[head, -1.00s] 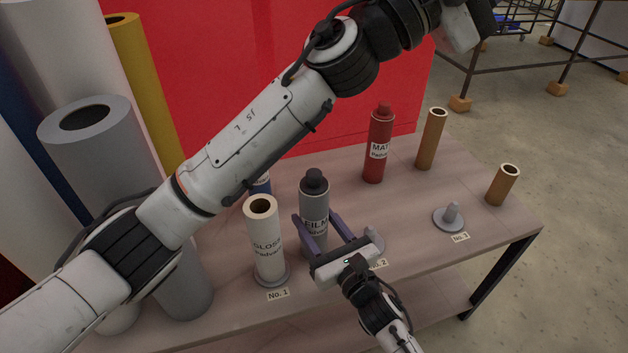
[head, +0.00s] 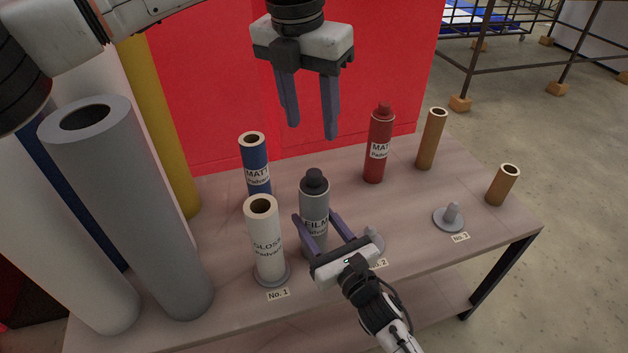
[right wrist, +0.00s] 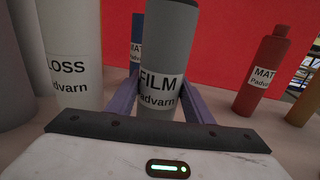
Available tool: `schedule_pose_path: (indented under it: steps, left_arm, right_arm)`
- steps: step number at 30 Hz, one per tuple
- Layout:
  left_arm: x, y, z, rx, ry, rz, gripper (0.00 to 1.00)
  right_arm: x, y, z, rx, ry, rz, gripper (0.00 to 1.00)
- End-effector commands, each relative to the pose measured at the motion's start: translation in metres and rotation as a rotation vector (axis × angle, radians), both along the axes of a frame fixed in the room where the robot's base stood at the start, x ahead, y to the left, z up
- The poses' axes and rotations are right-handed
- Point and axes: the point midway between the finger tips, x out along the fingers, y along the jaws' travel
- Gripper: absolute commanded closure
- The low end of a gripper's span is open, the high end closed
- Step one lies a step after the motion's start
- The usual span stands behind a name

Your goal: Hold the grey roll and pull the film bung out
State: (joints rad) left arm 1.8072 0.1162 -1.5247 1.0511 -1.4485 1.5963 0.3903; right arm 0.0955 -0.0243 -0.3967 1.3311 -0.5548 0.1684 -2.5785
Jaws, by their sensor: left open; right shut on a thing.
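The grey roll (head: 314,201), labelled FILM, stands upright on the table with a dark bung (head: 314,181) in its top. My right gripper (head: 318,230) is shut on the roll around its lower half, coming from the front. My left gripper (head: 312,132) is open and empty, fingers pointing down. In the head view it appears above the bung, apart from it.
The white GLOSS roll (head: 265,250) stands close left of the grey roll, with the blue MATT roll (head: 256,165) behind. The red MATT roll (head: 378,150) with its bung stands to the right. Large rolls (head: 120,190) stand at left.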

Motion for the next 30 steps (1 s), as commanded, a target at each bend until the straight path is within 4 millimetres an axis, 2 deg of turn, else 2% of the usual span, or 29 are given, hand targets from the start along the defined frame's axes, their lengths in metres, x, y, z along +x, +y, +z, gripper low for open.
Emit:
schedule_pose_path:
  steps: [3, 10, 20, 27, 30]
  left_arm:
    - [0.002, 0.007, -0.013, 0.024, 0.002, 0.001, 0.54]
    - [0.007, 0.003, -0.053, 0.022, 0.003, 0.001, 0.54]
    - [0.009, 0.000, -0.076, 0.020, 0.001, -0.001, 0.54]
    - [0.011, -0.003, -0.112, 0.018, 0.003, 0.000, 0.54]
    - [0.013, -0.003, -0.118, 0.019, 0.000, 0.000, 0.54]
  right_arm:
    - [0.000, 0.000, -0.001, -0.001, 0.002, 0.000, 0.80]
    - [0.000, 0.000, -0.001, 0.000, 0.001, 0.000, 0.80]
    - [0.000, 0.000, -0.001, 0.000, 0.001, 0.000, 0.80]
    - [0.000, 0.000, -0.001, 0.000, 0.001, 0.000, 0.80]
    - [0.000, 0.000, -0.001, 0.000, 0.001, 0.000, 0.80]
